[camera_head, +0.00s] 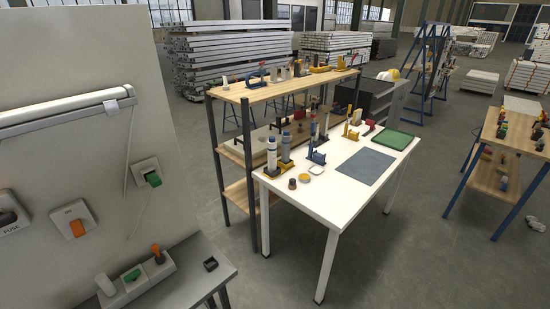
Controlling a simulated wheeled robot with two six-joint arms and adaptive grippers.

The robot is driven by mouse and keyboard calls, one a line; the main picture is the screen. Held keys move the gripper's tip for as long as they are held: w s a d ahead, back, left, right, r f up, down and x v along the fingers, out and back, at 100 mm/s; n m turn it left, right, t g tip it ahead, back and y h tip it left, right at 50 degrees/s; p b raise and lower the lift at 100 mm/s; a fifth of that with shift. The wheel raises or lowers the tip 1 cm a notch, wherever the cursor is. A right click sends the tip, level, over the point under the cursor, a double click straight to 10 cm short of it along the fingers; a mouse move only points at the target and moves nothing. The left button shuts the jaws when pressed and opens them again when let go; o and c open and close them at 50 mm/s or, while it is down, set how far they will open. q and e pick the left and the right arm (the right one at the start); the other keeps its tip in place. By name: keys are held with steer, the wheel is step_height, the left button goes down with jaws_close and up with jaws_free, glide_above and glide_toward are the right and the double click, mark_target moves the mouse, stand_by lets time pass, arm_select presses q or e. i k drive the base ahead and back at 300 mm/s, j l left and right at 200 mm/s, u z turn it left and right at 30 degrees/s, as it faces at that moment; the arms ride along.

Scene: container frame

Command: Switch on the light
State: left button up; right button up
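A long white tube light fixture (62,112) is mounted on a pale wall panel at the left. I cannot tell whether it is lit. A thin cord (127,155) hangs from its right end. Below are a white box with an orange switch (76,228), a box marked like "FUSE" (10,213) at the left edge, and a wall socket (151,174) with a green plug (154,179). A white power strip (138,283) on the grey table holds a green piece (131,276) and an orange-topped piece (157,253). Neither gripper is in view.
A grey table (195,285) stands against the panel, with a small black item (211,264) on it. A wooden shelf rack (285,85) and a white table (325,205) with tools stand to the right.

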mark_target(77, 226)
steer(key=l+u, duration=0.1)
steer(key=u, duration=1.55)
steer(key=k+j, duration=0.05)
steer(key=j, duration=0.05)
